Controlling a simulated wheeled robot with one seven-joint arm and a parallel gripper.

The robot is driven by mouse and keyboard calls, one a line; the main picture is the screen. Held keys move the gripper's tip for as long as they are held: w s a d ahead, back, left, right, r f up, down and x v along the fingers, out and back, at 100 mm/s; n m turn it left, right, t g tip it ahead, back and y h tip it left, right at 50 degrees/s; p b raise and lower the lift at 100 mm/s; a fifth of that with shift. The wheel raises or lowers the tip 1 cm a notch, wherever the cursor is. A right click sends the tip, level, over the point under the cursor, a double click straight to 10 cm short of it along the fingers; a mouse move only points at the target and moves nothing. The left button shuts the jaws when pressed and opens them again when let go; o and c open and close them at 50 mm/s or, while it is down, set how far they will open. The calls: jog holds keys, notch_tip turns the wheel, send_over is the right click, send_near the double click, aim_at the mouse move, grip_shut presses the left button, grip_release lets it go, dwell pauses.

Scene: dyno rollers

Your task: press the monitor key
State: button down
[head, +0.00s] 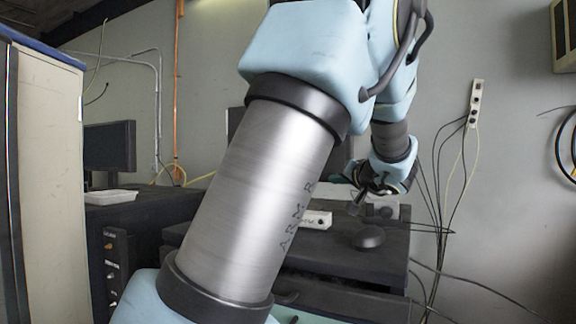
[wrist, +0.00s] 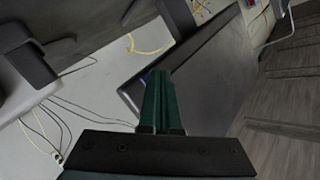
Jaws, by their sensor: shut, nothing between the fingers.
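In the head view a dark monitor (head: 236,121) stands behind my arm, which covers most of it. In the wrist view a large dark panel (wrist: 205,70), which looks like the monitor, lies tilted behind my fingers. My gripper (wrist: 158,74) has its green fingers together and empty, with the tips over the panel's left edge. I cannot tell whether they touch it. A faint blue spot shows beside the tips; I cannot make out the monitor key. In the head view my gripper (head: 358,204) hangs above the desk, right of my forearm.
A dark desk (head: 330,259) carries a small white box (head: 317,219) and a dark mouse-like object (head: 370,237). A second monitor (head: 110,146) and a white tray (head: 110,197) stand at left. A power strip (head: 476,102) with hanging cables is on the right wall.

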jog(key=shift+w+d+b, duration=0.15)
jog(key=shift+w+b, duration=0.1)
jog(key=shift+b, duration=0.05)
jog(key=shift+w, duration=0.15)
dwell(0.4)
jog(key=shift+s+f+b, duration=0.1)
jog(key=shift+s+b, duration=0.1)
jog(key=shift+b, duration=0.3)
jog(key=shift+s+a+b, duration=0.25)
jog(key=shift+s+b, duration=0.1)
jog(key=shift+b, duration=0.2)
